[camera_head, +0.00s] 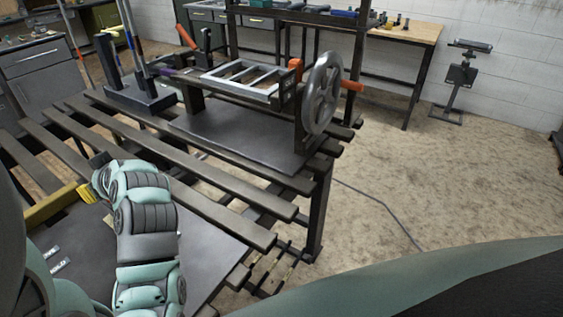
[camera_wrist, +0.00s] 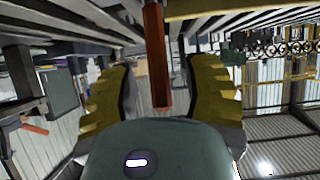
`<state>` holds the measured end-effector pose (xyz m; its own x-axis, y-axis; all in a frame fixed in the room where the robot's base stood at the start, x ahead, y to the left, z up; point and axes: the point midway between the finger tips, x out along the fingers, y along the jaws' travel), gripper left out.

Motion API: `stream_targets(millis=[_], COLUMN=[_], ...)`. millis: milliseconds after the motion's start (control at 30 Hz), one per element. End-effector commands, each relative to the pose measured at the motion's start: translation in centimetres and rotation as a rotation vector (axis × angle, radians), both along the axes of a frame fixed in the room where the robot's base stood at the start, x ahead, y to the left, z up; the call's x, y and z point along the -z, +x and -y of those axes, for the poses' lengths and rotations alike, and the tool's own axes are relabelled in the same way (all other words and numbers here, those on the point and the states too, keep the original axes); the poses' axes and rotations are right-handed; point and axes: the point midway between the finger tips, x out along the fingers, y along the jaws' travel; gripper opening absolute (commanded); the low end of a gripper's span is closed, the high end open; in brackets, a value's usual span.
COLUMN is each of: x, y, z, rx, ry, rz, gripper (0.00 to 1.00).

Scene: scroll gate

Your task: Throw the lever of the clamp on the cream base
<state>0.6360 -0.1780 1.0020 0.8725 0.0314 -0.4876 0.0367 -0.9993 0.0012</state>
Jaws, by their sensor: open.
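In the wrist view, a red-brown bar-like handle (camera_wrist: 156,60) comes down from the top between the yellow-padded fingers of my gripper (camera_wrist: 160,88). The fingers are spread, with a gap on each side of the handle. Whether it is the lever of the task's clamp I cannot tell. In the head view my gripper (camera_head: 90,180) is at the lower left, mostly hidden by my own arm. I can make out no cream base in either view.
The slatted bench (camera_head: 225,215) carries a frame with a grey handwheel (camera_head: 322,94) on a dark plate. A yellow bar (camera_head: 48,207) lies left of my gripper. Another orange-red handle (camera_wrist: 34,125) shows at the left in the wrist view. The floor at right is largely clear.

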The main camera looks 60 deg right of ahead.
Motion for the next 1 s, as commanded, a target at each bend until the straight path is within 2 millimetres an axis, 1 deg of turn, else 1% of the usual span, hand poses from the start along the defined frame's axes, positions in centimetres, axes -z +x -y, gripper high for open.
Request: stream_targets(millis=[33, 300, 500, 700, 1000], x=[-0.5, -2.8, -4.1, -4.6, -4.7], y=[-0.9, -5.0, -7.5, -8.5, -8.6], z=[0.4, 0.6, 0.5, 0.5, 0.5], rx=[0.011, 0.014, 0.01, 0.008, 0.007], ry=[-0.001, -0.003, 0.001, 0.002, 0.002], rz=[0.004, 0.004, 0.002, 0.0, -0.001], gripper=[0.48, 0.48, 0.48, 0.48, 0.48])
